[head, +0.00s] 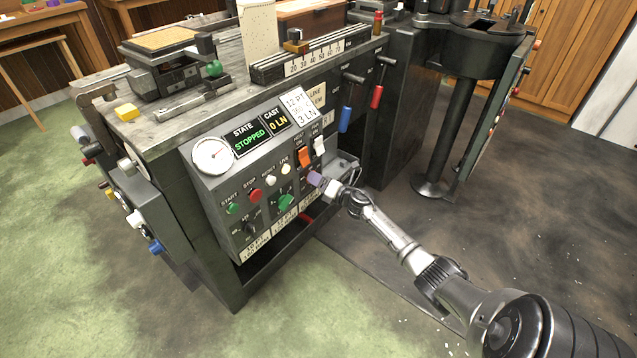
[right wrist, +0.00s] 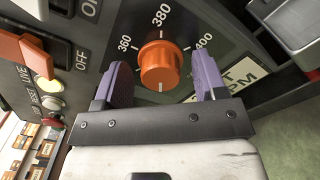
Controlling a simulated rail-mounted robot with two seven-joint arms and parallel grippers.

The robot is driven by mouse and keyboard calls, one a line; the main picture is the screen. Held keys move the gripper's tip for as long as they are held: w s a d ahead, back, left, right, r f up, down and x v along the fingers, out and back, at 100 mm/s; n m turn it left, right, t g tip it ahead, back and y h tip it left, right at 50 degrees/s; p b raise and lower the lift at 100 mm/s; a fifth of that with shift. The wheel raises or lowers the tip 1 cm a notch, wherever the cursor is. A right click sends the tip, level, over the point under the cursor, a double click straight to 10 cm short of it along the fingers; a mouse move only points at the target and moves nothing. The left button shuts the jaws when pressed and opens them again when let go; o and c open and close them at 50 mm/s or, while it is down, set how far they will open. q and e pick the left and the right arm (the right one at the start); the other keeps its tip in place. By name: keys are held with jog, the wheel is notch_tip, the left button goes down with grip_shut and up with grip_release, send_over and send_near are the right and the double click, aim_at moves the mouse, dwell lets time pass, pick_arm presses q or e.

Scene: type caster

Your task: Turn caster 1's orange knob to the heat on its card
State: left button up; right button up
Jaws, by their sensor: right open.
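Caster 1's orange knob (right wrist: 159,66) shows in the right wrist view on a dark dial marked 360, 380 and 400, with 380 above it. A small pale mark is at the knob's top edge, toward 380. My right gripper (right wrist: 158,76) is open, with one purple finger on each side of the knob and a gap on both sides. In the head view my right gripper (head: 317,179) is at the panel and hides the knob. The card (head: 301,106) reads 12 PT and 3 LN; its heat line is too small to read. My left gripper is not in view.
An orange switch (head: 304,156) and a white switch (head: 319,145) sit just above my right gripper. A green knob (head: 285,202) and start and stop buttons are to the left. A blue-handled lever (head: 345,119) and a red-handled lever (head: 376,97) hang to the upper right.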

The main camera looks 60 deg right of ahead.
jog(key=shift+c, duration=0.3)
jog(key=c, duration=0.9)
jog(key=shift+o, duration=0.2)
jog(key=shift+m, duration=0.3)
